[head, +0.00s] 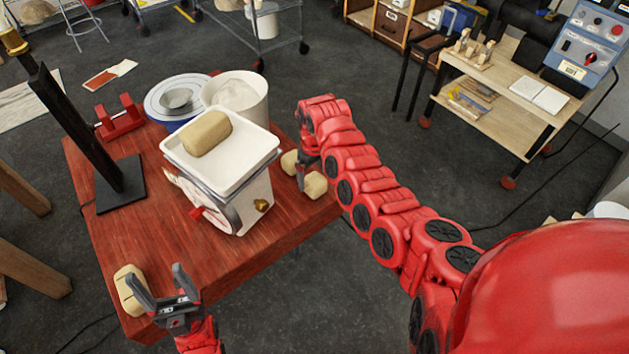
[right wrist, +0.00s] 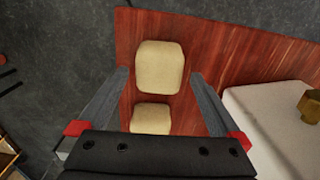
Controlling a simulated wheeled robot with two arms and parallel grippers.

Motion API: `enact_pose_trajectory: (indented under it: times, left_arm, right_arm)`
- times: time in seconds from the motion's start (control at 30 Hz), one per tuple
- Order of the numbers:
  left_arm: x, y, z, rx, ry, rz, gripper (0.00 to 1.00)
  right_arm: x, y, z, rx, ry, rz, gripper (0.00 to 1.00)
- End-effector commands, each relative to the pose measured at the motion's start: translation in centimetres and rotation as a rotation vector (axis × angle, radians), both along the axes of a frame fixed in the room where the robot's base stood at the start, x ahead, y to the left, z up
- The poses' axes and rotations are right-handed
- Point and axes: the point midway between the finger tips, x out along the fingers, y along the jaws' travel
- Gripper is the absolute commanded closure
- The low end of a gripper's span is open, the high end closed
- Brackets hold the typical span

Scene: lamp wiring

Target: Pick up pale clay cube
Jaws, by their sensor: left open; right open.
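Two pale clay cubes with rounded edges, one (head: 316,185) and another (head: 289,162), lie near the table's right edge. My right gripper (head: 305,170) is above them, pointing down, open and empty. In the right wrist view one cube (right wrist: 160,65) shows between the spread fingers, and the other (right wrist: 151,118) is partly hidden by the gripper body. I cannot tell how far the fingertips are above them. Another pale block (head: 130,290) lies at the table's front left corner. My left gripper (head: 160,278) is open beside it, to its right.
A scale (head: 245,200) with a white tray holds a larger tan clay block (head: 207,134). A white tub (head: 240,92), a plate with a bowl (head: 176,98), a red bracket (head: 120,118) and a black post (head: 95,150) stand on the red table (head: 215,265). The table's front middle is clear.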

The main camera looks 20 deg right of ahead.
Motion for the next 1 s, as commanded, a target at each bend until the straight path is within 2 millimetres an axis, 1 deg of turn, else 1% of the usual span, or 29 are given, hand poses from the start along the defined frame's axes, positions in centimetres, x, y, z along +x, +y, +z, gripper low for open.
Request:
enact_pose_trajectory:
  times: [0.03, 0.1, 0.2, 0.33, 0.53, 0.67, 0.7, 0.77, 0.8, 0.87, 0.9, 0.97, 1.0]
  left_arm:
    - [0.0, 0.0, 1.1, 0.000, 0.000, 0.000, 0.28]
    - [0.0, 0.0, 1.0, 0.000, 0.000, 0.000, 0.28]
    - [0.0, 0.0, 1.1, 0.000, 0.000, 0.000, 0.28]
    - [0.0, 0.0, 1.1, 0.000, 0.000, 0.000, 0.28]
    - [0.0, 0.0, 1.1, 0.000, 0.000, 0.000, 0.28]
    - [0.0, 0.0, 1.1, 0.000, 0.000, 0.000, 0.28]
    - [0.0, 0.0, 1.1, 0.000, 0.000, 0.000, 0.28]
    - [0.0, 0.0, 1.1, 0.000, 0.000, 0.000, 0.28]
    - [0.0, 0.0, 1.1, 0.000, 0.000, 0.000, 0.28]
    - [0.0, 0.0, 1.1, 0.000, 0.000, 0.000, 0.28]
    - [0.0, 0.0, 1.1, 0.000, 0.000, 0.000, 0.28]
    - [0.0, 0.0, 1.1, 0.000, 0.000, 0.000, 0.28]
    - [0.0, 0.0, 1.1, 0.000, 0.000, 0.000, 0.28]
  right_arm:
    - [-0.4, -0.2, -0.2, -0.001, 0.009, 0.000, 0.00]
    - [-0.2, -0.2, -1.4, -0.001, 0.004, 0.002, 0.00]
    - [-0.3, -0.2, -2.4, -0.002, 0.006, 0.001, 0.00]
    - [-0.2, -0.2, -2.9, 0.001, 0.001, -0.001, 0.00]
    - [-0.2, -0.2, -3.0, 0.001, 0.000, -0.001, 0.00]
    - [-0.2, -0.2, -2.9, 0.001, 0.001, -0.001, 0.23]
    - [-0.2, -0.2, -2.9, 0.001, 0.001, -0.001, 0.31]
    - [-0.2, -0.2, -2.9, 0.001, 0.001, -0.001, 0.41]
    - [-0.2, -0.2, -2.9, 0.001, 0.001, -0.001, 0.49]
    - [-0.2, -0.2, -2.9, 0.001, 0.001, -0.001, 0.59]
    - [-0.2, -0.2, -2.9, 0.001, 0.001, -0.001, 0.67]
    - [-0.2, -0.2, -2.9, 0.001, 0.001, -0.001, 0.77]
    - [-0.2, -0.2, -2.9, 0.001, 0.001, -0.001, 0.85]
